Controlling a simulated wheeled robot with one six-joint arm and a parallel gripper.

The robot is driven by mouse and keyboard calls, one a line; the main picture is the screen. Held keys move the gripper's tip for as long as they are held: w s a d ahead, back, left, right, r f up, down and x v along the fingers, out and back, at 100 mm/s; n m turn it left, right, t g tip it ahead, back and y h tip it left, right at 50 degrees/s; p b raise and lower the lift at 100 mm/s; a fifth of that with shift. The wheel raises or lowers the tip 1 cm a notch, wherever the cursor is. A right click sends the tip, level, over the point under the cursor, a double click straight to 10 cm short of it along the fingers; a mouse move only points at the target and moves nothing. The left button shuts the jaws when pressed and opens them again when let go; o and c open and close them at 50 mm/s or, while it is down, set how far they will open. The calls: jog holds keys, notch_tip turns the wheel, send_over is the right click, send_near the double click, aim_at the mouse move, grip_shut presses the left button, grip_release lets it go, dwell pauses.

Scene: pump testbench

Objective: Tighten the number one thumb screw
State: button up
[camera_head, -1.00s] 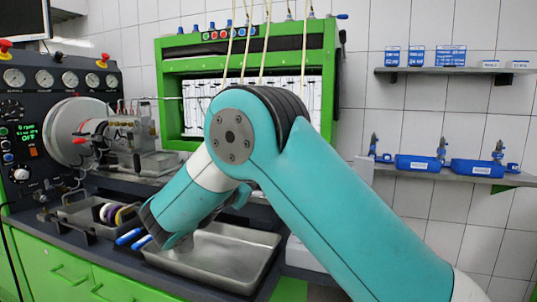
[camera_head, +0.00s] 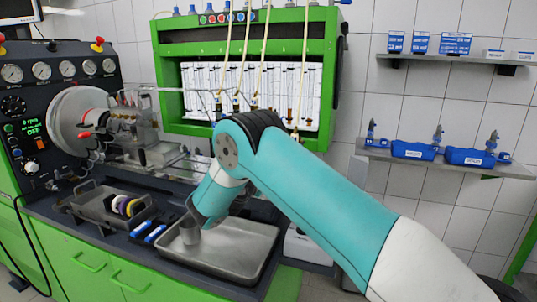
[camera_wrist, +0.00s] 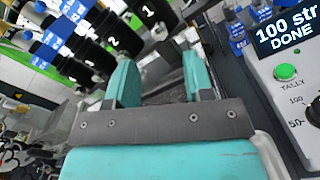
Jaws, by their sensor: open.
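My gripper (camera_wrist: 161,78) shows in the wrist view with its two teal fingers apart and nothing between them. Black parts with white numbers stand beyond the fingers at the upper left of that view; I can read a one (camera_wrist: 148,11) and a two (camera_wrist: 113,41). I cannot tell a thumb screw for sure on or near these parts. In the head view the pump assembly (camera_head: 128,122) sits on the test bench at the left, too small to make out its screws. My fingers are not clearly visible in the head view, where my arm bends down over the metal tray.
The green-framed cabinet (camera_head: 172,82) stands behind. A counter box with a green button (camera_wrist: 285,72) is close at the wrist view's right.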

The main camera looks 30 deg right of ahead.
jog(key=p+x, duration=0.1)
jog(key=x, duration=0.5)
jog(key=shift+w+d, duration=0.2)
jog(key=shift+d, duration=0.05)
jog(key=shift+c, duration=0.3)
grip_shut()
